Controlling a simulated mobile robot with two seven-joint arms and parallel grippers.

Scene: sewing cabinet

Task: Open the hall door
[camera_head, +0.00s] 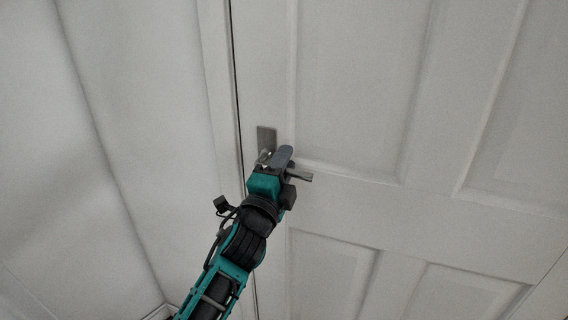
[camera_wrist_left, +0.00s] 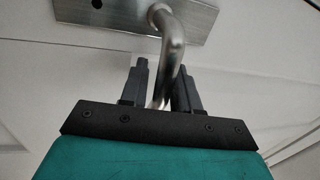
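The white panelled hall door (camera_head: 350,90) fills the right of the head view and looks closed against its frame. Its metal handle has a plate (camera_head: 266,138) near the door's left edge and a lever (camera_head: 300,175) pointing right. My left gripper (camera_head: 281,157) is at the lever and hides part of it. In the left wrist view, the curved lever (camera_wrist_left: 172,45) comes down from the plate (camera_wrist_left: 125,12) and passes between the two fingers (camera_wrist_left: 160,88), which are close on either side of it. My right gripper is not in view.
A plain pale wall (camera_head: 140,110) stands to the left of the door frame (camera_head: 220,80). No loose objects show near the handle.

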